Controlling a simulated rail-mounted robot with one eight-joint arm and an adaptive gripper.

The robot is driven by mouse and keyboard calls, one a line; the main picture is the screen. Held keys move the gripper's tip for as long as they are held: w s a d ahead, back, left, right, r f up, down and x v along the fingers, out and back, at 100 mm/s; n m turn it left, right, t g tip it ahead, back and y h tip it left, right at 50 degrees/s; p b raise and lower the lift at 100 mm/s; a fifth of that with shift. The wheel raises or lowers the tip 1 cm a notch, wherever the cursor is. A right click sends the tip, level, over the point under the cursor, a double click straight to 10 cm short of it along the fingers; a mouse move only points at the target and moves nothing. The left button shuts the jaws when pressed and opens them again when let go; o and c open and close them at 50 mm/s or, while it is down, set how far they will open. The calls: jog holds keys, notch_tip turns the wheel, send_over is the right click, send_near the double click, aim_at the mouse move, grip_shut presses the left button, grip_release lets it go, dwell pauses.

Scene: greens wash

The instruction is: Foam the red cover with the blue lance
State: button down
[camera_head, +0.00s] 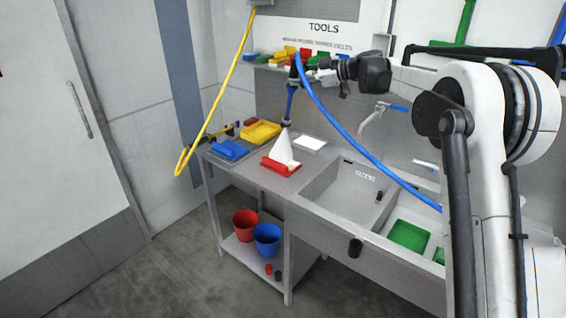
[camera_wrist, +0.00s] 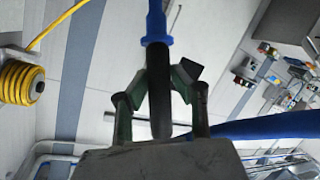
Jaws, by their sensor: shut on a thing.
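My gripper (camera_head: 300,76) is shut on the blue lance (camera_head: 291,102), which points down over the steel counter. The wrist view shows the fingers (camera_wrist: 160,95) around the lance's black grip, with its blue part (camera_wrist: 155,25) beyond. A white cone (camera_head: 283,147), which looks like foam spray, spreads from below the lance's tip onto the red cover (camera_head: 279,168). The cover lies flat near the counter's front edge. The white cone hides part of it, so how much foam lies on it cannot be told. A blue hose (camera_head: 345,130) runs from the lance to the lower right.
A blue tray (camera_head: 229,151) and a yellow tray (camera_head: 261,132) are left of the cover; a white sheet (camera_head: 310,143) is right. The sink (camera_head: 345,190) and faucet (camera_head: 371,118) are further right. A yellow hose (camera_head: 215,100) hangs at left. Buckets (camera_head: 267,238) stand below.

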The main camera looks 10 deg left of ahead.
jog(key=shift+s, duration=0.1)
jog(key=shift+s+a+b, duration=0.35)
jog(key=shift+s+a, duration=0.2)
jog(key=shift+s, duration=0.25)
jog(key=shift+s+a+b, duration=0.4)
jog(key=shift+s+a, duration=0.15)
jog(key=shift+s, duration=0.3)
jog(key=shift+s+a+b, duration=0.35)
jog(key=shift+s+a, duration=0.2)
jog(key=shift+s, duration=0.25)
jog(key=c, duration=2.2)
grip_release()
